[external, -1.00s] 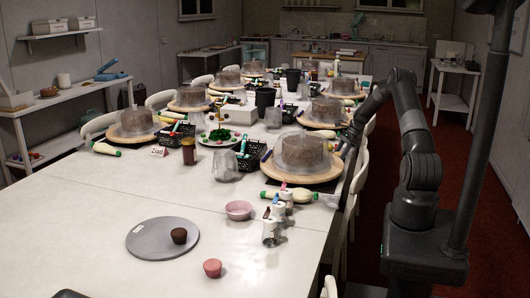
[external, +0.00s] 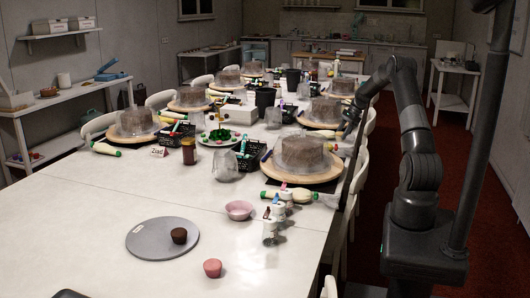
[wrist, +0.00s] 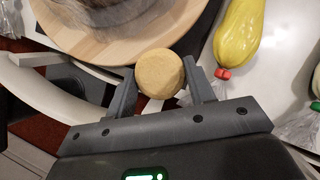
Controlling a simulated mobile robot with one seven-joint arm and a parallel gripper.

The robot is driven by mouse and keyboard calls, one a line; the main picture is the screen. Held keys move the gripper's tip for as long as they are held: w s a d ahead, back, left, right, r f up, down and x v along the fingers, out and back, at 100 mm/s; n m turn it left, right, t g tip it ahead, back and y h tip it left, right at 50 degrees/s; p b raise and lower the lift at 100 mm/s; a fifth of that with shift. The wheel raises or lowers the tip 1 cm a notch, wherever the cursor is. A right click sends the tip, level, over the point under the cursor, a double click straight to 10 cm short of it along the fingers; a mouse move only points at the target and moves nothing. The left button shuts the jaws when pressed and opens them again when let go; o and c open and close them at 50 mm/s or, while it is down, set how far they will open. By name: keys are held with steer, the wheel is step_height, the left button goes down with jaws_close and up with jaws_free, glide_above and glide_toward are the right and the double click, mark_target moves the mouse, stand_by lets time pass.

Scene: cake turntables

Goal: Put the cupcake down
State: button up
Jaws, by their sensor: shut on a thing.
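My gripper (wrist: 160,78) is shut on a round tan cupcake (wrist: 160,73), one finger on each side, in the wrist view. I see the cupcake from above, close to the rim of a wooden turntable (wrist: 115,52); I cannot tell whether it touches anything below. In the external view the arm reaches down at the right edge of the long table, beside the nearest cake turntable (external: 318,177); the held cupcake cannot be made out there. A brown cupcake (external: 179,236) stands on a grey round board (external: 150,240), and a pink cupcake (external: 212,268) stands on the bare table.
A yellow piping bag (wrist: 239,32) with a red cap lies right of the gripper. White chairs (external: 357,190) line the table's right edge.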

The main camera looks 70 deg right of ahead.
step_height(320, 180, up, 12)
steer(key=w+a, duration=0.5)
steer(key=w, duration=0.4)
steer(key=w+a, duration=0.5)
steer(key=w, duration=0.4)
steer(key=w+a, duration=1.5)
steer(key=a, duration=0.1)
glide_above(154, 234)
steer(key=s+d, duration=0.2)
steer(key=f, duration=1.7)
steer(key=shift+s+a+f, duration=0.2)
steer(key=shift+a+f, duration=0.05)
steer(key=shift+f, duration=0.05)
steer(key=shift+a+f, duration=0.1)
steer(key=shift+f, duration=1.9)
